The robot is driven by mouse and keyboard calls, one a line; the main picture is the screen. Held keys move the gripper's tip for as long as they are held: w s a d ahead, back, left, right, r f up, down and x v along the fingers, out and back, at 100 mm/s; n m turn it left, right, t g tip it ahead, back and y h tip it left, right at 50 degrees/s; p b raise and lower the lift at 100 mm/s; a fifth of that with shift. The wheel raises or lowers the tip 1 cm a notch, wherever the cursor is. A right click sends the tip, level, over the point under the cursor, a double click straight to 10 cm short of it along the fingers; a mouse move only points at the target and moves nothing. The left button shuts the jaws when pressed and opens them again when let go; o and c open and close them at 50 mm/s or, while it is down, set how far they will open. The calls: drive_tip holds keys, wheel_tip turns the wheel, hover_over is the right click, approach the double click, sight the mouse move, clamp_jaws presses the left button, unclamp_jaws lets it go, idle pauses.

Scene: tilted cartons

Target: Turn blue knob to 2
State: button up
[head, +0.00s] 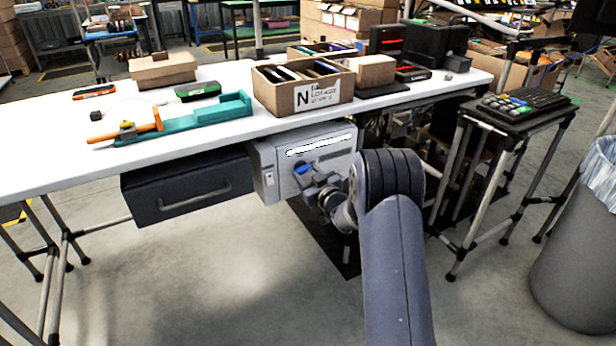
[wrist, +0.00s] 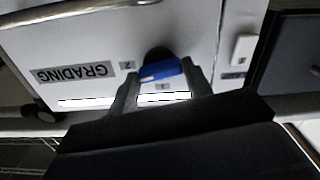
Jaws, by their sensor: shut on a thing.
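The blue knob (head: 304,168) is on the front of a grey box under the table. In the wrist view the blue knob (wrist: 165,71) fills the gap between the two fingers of my gripper (wrist: 163,82), which is shut on it. The knob's bar lies slightly tilted, with a white mark near its left end. The label 2 (wrist: 127,66) is left of the knob and the label 1 (wrist: 163,87) is just below it; both read upside down. In the head view my gripper (head: 312,181) reaches the box front and partly covers the knob.
The grey box (head: 265,160) carries a GRADING label (wrist: 73,73) and a small white switch (wrist: 244,47). A dark drawer (head: 190,188) hangs beside it. The white tabletop (head: 50,150) is just above, with an open carton (head: 300,92). A bin (head: 580,260) stands at right.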

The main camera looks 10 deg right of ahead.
drive_tip(key=shift+m, duration=1)
drive_tip(key=shift+o, duration=0.2)
drive_tip(key=o, duration=1)
drive_tip(key=shift+c, duration=0.2)
drive_tip(key=p+v, duration=0.1)
drive_tip(key=v, duration=0.9)
drive_tip(key=shift+s, duration=0.4)
drive_tip(key=shift+d, duration=0.1)
drive_tip(key=b+x, duration=0.1)
drive_tip(key=x, duration=1)
